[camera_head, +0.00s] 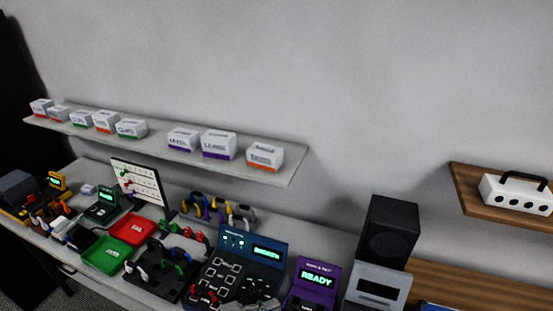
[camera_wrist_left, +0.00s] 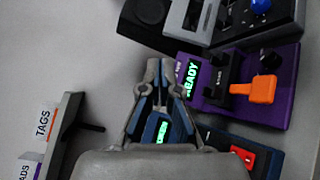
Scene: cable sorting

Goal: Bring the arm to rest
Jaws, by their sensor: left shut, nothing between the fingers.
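My left gripper (camera_head: 262,303) shows at the bottom edge of the head view, in front of the dark blue tester with a lit green display (camera_head: 267,253). In the left wrist view my left gripper (camera_wrist_left: 159,68) has its fingertips close together with nothing between them. The purple device reading READY (camera_head: 314,281) is just right of the gripper; it also shows in the wrist view (camera_wrist_left: 275,112) with an orange lever (camera_wrist_left: 262,89). My right gripper is not in view.
A green tray (camera_head: 105,257) and a red tray (camera_head: 132,229) sit on the bench beside a black cable holder (camera_head: 170,287). A black speaker-like box (camera_head: 389,232) stands right of the purple device. A shelf (camera_head: 285,178) with labelled boxes hangs above.

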